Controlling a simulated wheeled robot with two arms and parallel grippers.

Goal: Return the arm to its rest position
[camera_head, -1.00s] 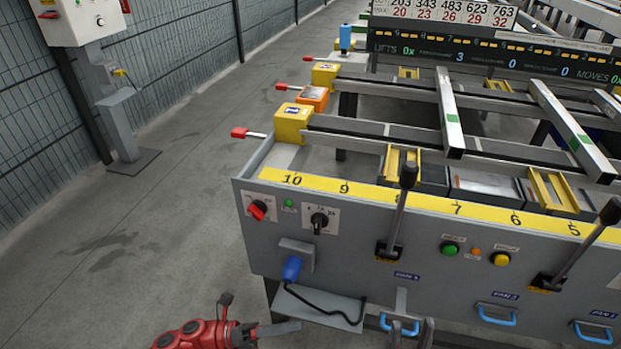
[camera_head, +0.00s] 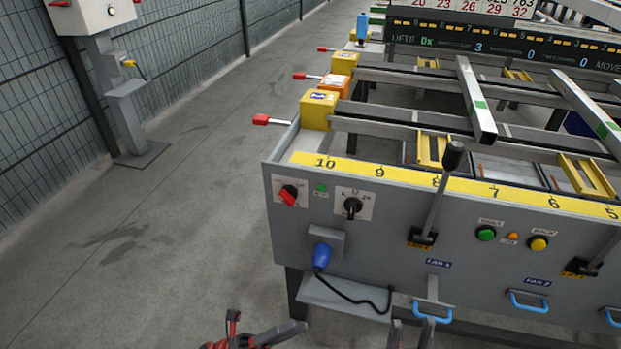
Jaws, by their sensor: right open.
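My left gripper (camera_head: 262,338) shows at the bottom edge of the head view, left of centre, as red and dark parts with a grey finger pointing right. Most of it is cut off, and its jaw opening is unclear. My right gripper (camera_head: 412,332) is at the bottom edge, right of centre. The rest of both arms is out of view.
The grey runout table (camera_head: 290,240) fills the right side, with a yellow numbered scale (camera_head: 400,175), levers (camera_head: 437,195), buttons and a blue plug (camera_head: 322,257) with a black cable. A control post (camera_head: 125,115) stands by the mesh fence (camera_head: 35,120). The floor (camera_head: 170,250) left is clear.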

